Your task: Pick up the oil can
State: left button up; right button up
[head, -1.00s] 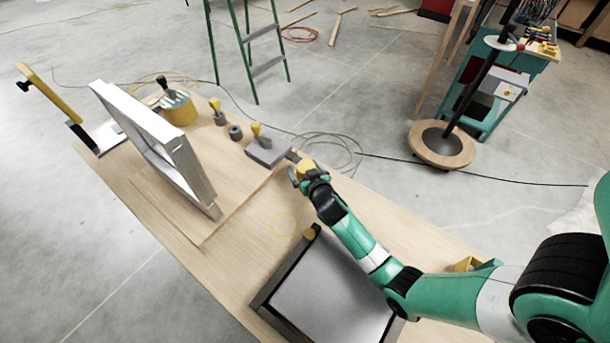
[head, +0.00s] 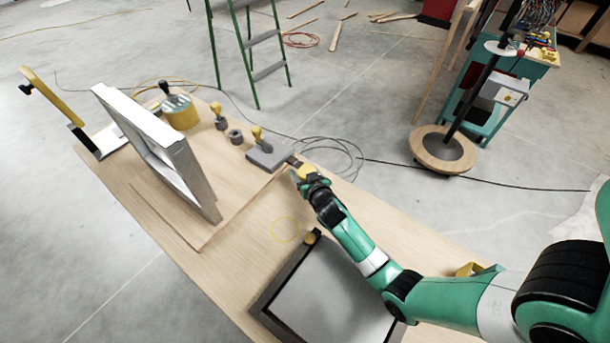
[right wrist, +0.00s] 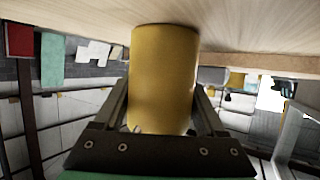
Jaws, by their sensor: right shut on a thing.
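My right gripper (head: 303,174) is at the far edge of the wooden table, beside a grey block tool with a yellow knob. It is shut on a yellow cylinder, which looks like the oil can. In the right wrist view the yellow can (right wrist: 165,80) sits between the two fingers (right wrist: 163,120), with its far end close to the table surface. Whether it touches the table I cannot tell. The can's spout does not show clearly. My left gripper is not in view.
The grey block tool (head: 268,155) is close left of my right gripper. A grey framed panel (head: 165,150) stands on the table, and a yellow tin (head: 181,116) is behind it. A dark-framed flat panel (head: 325,295) lies near the front. The table middle is mostly clear.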

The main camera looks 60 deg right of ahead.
aim_at(304, 164)
jog(key=shift+r, duration=0.55)
notch_tip(304, 164, up, 3)
jog(key=shift+f+p, duration=0.1)
jog(key=shift+p, duration=0.9)
jog(key=s+r+p, duration=0.1)
jog(key=s+r, duration=0.1)
jog(key=s+a+r+p, duration=0.1)
jog(key=r+p, duration=0.1)
jog(key=shift+s+r, duration=0.35)
jog(key=s+a+r+p, duration=0.2)
jog(key=s+a+r, duration=0.1)
jog(key=s, duration=0.6)
jog(key=shift+s+a+r, duration=0.15)
jog(key=shift+s+r, duration=0.2)
jog(key=shift+r, duration=0.35)
